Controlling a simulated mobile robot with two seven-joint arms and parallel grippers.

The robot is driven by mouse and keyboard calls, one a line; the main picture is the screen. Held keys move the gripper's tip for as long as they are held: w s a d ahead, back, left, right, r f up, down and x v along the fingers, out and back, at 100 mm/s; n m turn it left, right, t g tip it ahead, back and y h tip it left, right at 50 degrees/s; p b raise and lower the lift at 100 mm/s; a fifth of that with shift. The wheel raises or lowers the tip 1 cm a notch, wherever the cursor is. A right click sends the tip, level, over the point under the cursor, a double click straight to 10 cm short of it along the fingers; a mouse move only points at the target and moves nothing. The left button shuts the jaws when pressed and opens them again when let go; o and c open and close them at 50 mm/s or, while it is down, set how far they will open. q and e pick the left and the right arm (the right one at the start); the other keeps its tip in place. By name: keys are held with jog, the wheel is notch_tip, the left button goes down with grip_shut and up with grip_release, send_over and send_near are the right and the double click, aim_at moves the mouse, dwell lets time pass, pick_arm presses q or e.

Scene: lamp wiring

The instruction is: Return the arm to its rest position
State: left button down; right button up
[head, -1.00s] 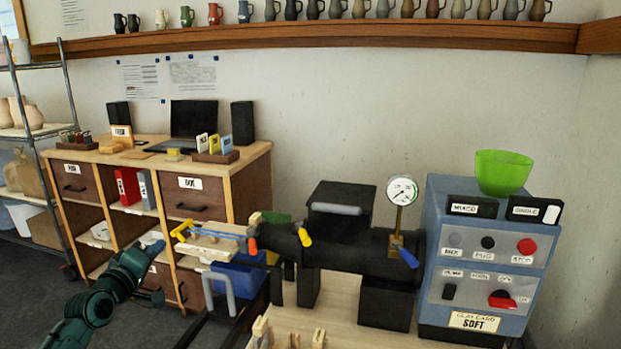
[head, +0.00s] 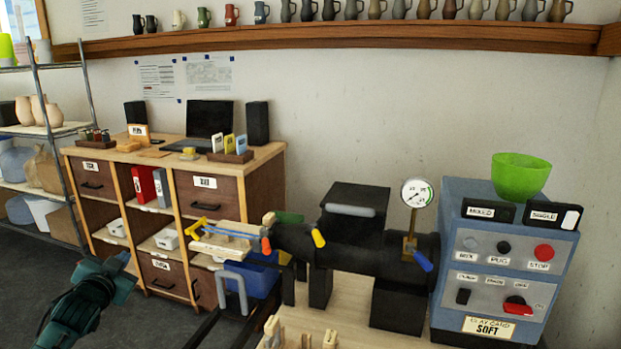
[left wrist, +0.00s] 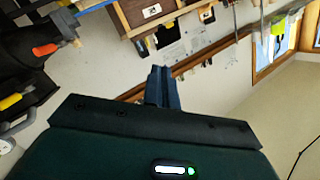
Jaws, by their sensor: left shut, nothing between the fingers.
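My left arm comes in at the lower left of the head view, and its gripper (head: 122,264) is over the dark floor, in front of the wooden cabinet and left of the machine. In the left wrist view the gripper's fingers (left wrist: 160,88) are together with nothing between them. The gripper is apart from the black machine (head: 345,245) and from the wooden board (head: 222,246) at its left end. My right gripper is not in view.
The wooden cabinet (head: 250,185) with drawers stands behind the gripper. A metal shelf rack (head: 52,132) is at the far left. A blue bin (head: 262,278) sits under the board. A blue-grey control box (head: 470,240) with a green bowl (head: 520,177) stands right. Floor around the gripper is clear.

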pick_arm(q)
jog(key=s+d+f+g+h, duration=0.3)
jog(key=s+d+f+h, duration=0.2)
jog(key=s+d+f, duration=1.3)
jog(key=s+d+f+n+g, duration=0.1)
jog(key=s+d+f, duration=0.2)
jog(key=s+d, duration=0.3)
jog(key=s+d+f+n+g+h, duration=0.1)
jog(key=s+d+f, duration=0.2)
jog(key=s+d, duration=0.3)
jog(key=s, duration=0.4)
jog(key=shift+g+h, duration=0.3)
jog(key=shift+g, duration=0.1)
jog(key=shift+s+f, duration=0.1)
jog(key=shift+f, duration=0.05)
